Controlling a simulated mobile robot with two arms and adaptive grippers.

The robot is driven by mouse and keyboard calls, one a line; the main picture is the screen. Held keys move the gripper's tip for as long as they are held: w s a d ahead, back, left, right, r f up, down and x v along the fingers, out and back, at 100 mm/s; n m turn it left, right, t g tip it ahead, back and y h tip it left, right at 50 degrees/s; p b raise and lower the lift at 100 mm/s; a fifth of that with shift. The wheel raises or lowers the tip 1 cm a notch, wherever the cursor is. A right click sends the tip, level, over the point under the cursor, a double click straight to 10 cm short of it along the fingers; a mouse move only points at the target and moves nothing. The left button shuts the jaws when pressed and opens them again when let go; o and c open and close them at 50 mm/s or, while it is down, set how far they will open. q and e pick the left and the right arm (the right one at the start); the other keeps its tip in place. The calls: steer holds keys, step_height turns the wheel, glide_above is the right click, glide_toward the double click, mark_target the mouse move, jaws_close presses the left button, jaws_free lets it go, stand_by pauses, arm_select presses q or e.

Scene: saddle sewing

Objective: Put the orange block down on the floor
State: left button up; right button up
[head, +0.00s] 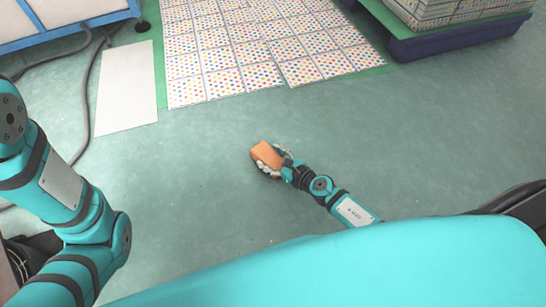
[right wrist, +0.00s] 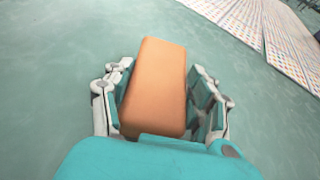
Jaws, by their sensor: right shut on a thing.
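The orange block (head: 266,154) is in my right gripper (head: 268,160), near the middle of the head view over the green floor (head: 200,190). In the right wrist view the orange block (right wrist: 156,85) stands between the two fingers of my right gripper (right wrist: 160,100), which is shut on it. Part of the block's lower end is hidden behind the gripper's palm. I cannot tell whether the block touches the floor. My left arm shows at the left of the head view, but its gripper is not in view.
Dotted sheets (head: 240,50) lie in rows on the floor at the back. A plain pale board (head: 126,88) lies to their left, beside dark cables (head: 88,90). A blue pallet (head: 450,38) with stacked sheets stands at the back right. The floor around the block is clear.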

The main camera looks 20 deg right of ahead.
steer(key=shift+f, duration=0.25)
steer(key=o, duration=1.2)
steer(key=shift+r, duration=0.1)
steer(key=shift+o, duration=0.2)
steer(key=shift+s+d+r+p, duration=0.1)
steer(key=shift+s+r+p, duration=0.1)
steer(key=shift+r+p, duration=0.1)
steer(key=p+v, duration=0.1)
steer(key=v, duration=1)
steer(key=shift+s+d, duration=0.15)
steer(key=shift+s, duration=0.1)
